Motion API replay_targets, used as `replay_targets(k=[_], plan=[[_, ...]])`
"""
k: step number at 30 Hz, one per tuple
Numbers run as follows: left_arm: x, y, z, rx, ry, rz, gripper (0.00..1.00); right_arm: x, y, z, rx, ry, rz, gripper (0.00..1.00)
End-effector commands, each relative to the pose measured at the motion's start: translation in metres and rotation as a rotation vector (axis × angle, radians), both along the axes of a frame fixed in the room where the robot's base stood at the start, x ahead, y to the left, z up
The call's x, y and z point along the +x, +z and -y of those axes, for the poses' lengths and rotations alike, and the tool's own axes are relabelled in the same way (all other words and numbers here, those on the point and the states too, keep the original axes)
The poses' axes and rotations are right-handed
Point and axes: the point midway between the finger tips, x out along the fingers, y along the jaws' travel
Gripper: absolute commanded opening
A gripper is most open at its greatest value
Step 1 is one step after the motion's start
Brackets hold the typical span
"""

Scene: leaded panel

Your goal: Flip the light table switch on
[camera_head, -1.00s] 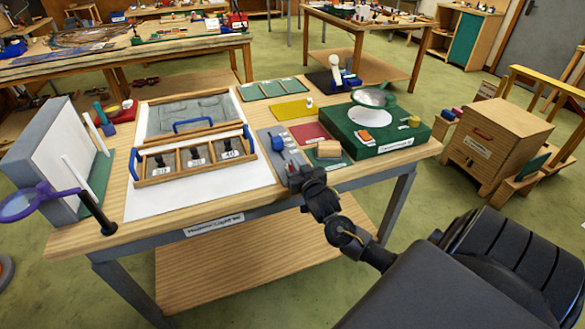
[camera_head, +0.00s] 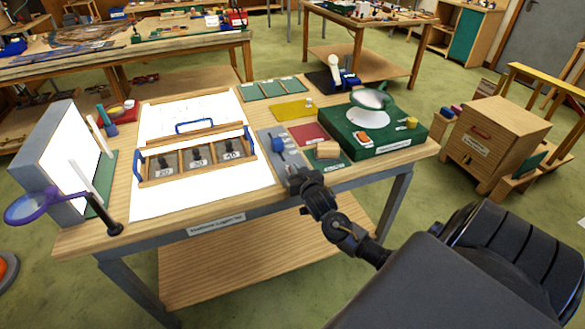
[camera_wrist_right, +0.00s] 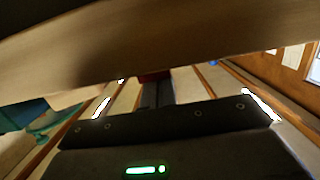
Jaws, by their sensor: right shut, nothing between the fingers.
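The light table's panel (camera_head: 190,205) glows bright white on the wooden bench, with a wooden frame and a three-bin tray lying over it. My right gripper (camera_head: 297,180) is shut and empty at the bench's front edge, by the front end of a grey plate (camera_head: 268,150) carrying a blue piece (camera_head: 277,143). I cannot make out the switch itself; the gripper may cover it. In the right wrist view a blurred wooden surface (camera_wrist_right: 150,45) fills the top, close to the dark gripper. My left gripper is not in view.
A green box (camera_head: 385,140) with a round white disc stands on the right of the bench. An upright white-faced panel (camera_head: 85,150) and a purple-rimmed magnifier (camera_head: 45,205) stand at the left. A wooden cabinet (camera_head: 490,140) stands on the floor to the right.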

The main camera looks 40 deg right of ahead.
Motion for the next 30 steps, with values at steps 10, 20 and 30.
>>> replay_targets(k=[10, 20, 30], plan=[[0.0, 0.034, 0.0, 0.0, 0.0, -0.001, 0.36, 0.007, 0.036, -0.001, 0.0, 0.003, 0.002, 0.0], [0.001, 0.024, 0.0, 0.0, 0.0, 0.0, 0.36, -0.039, 0.06, -0.019, 0.002, 0.008, 0.002, 0.0], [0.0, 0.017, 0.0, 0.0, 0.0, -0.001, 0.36, -0.074, 0.079, -0.031, 0.001, 0.006, 0.0, 0.0]])
